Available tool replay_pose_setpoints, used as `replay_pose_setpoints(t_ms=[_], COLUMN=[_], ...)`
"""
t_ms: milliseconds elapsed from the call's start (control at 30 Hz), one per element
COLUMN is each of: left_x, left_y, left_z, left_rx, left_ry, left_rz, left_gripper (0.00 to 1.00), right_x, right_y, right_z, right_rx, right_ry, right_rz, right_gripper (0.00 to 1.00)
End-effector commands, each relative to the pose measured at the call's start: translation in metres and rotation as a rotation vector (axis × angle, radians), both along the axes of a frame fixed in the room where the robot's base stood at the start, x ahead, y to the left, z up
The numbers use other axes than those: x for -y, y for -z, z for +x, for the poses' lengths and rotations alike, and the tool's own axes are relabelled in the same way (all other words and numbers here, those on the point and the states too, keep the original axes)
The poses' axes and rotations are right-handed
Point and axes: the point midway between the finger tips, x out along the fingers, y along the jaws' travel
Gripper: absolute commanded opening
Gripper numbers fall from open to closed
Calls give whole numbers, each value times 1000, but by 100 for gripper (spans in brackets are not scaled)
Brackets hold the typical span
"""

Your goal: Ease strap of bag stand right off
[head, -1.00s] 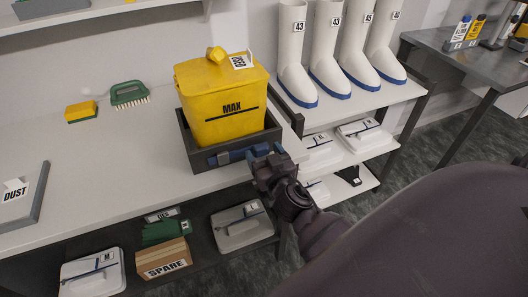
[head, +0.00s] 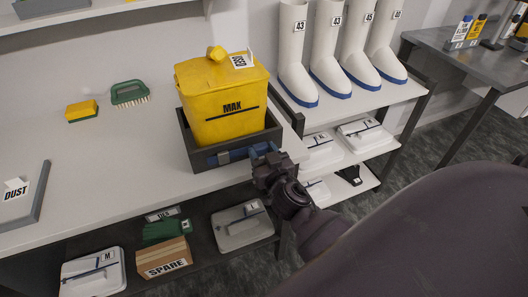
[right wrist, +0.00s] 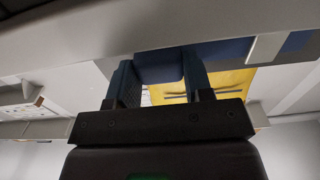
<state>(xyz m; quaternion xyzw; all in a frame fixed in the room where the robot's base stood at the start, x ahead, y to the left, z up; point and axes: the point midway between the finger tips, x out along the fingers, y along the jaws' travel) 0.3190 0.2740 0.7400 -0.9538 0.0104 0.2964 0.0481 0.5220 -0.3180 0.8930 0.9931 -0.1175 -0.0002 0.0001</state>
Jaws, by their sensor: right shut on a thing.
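The bag stand is a dark grey open box (head: 200,158) near the bench's front edge. It holds a yellow bin (head: 221,100) marked MAX. A blue strap (head: 238,154) runs along the box's front face, with a lighter blue-grey buckle-like piece towards its left. My right gripper (head: 265,152) is at the strap's right end, by the box's front right corner. In the right wrist view its fingers (right wrist: 160,80) are shut on a blue piece of the strap (right wrist: 158,66). The exact contact is partly hidden by the gripper. My left gripper is out of view.
A green brush (head: 129,94) and a yellow sponge (head: 82,111) lie at the back left of the bench. A grey DUST tray (head: 30,200) is at the far left. White boots (head: 296,60) stand on a rack to the right.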

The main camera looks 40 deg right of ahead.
Motion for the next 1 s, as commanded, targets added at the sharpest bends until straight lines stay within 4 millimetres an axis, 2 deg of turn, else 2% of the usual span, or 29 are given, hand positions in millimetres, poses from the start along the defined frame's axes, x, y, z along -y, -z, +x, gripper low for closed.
replay_pose_setpoints(t_ms=[200,400,800,833,967,1000], left_x=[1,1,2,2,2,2], left_y=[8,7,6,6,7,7], left_z=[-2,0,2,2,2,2], left_rx=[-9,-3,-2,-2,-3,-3], left_ry=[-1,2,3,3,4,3], left_rz=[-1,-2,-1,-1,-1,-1], left_gripper=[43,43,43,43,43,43], right_x=[-26,-44,-47,-47,-47,-48], right_y=[3,2,0,0,0,0], right_z=[6,10,11,11,11,11], right_rx=[0,-1,0,0,0,0], right_ry=[1,1,0,0,-1,-1], right_rz=[7,4,2,2,2,2], right_gripper=[4,4,4,51,71,72])
